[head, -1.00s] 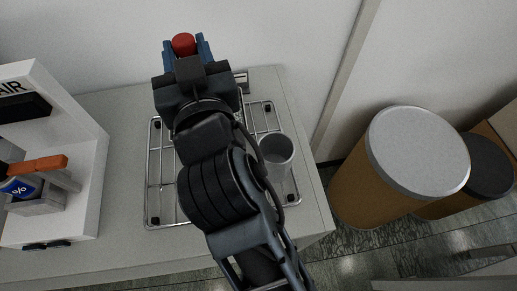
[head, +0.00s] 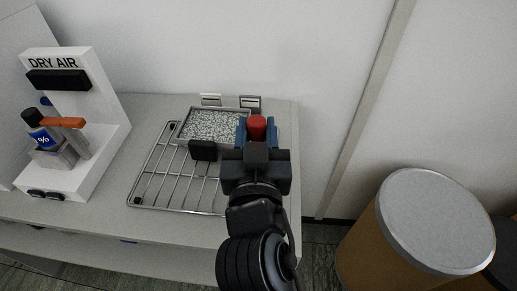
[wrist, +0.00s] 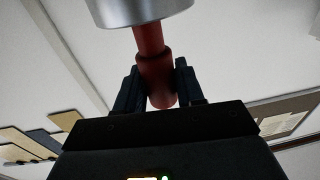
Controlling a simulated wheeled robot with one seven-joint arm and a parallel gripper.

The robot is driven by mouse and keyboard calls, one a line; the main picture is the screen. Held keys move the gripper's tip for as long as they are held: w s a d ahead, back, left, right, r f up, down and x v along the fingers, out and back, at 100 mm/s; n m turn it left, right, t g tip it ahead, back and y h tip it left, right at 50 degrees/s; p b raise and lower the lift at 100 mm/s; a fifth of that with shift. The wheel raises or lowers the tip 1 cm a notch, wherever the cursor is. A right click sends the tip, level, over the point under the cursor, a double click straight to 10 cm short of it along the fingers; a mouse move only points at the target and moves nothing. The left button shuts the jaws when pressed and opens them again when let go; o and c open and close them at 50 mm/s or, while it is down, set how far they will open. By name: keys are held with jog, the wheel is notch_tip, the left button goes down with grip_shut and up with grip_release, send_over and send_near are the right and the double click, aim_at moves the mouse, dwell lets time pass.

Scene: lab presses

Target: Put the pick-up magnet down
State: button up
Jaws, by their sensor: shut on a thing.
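The pick-up magnet has a red handle and a wide silver disc end; in the wrist view the red handle (wrist: 152,65) sits between the finger pads and the silver end (wrist: 140,10) is at the top. My gripper (head: 256,130) is shut on the red handle. In the head view only a red end (head: 256,127) of the magnet shows between the blue fingers. The gripper is at the right end of the tray of grey granules (head: 212,108), covering part of it. I cannot tell its height above the bench. The silver end is hidden in the head view.
A wire rack (head: 150,208) lies on the bench (head: 110,222). A dark block (head: 203,150) shows over it. Two small label holders (head: 211,100) stand behind the tray. A white DRY AIR stand (head: 100,160) is at left. A lidded drum (head: 437,215) stands at right.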

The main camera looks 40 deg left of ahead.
jog(key=shift+f, duration=1.9)
jog(key=shift+f+b, duration=0.15)
jog(key=shift+b, duration=0.2)
jog(key=o, duration=1.1)
jog(key=shift+r, duration=0.2)
jog(key=shift+s+d+f, duration=0.15)
jog(key=shift+s, duration=0.2)
jog(key=b+v, duration=0.2)
jog(key=v, duration=0.9)
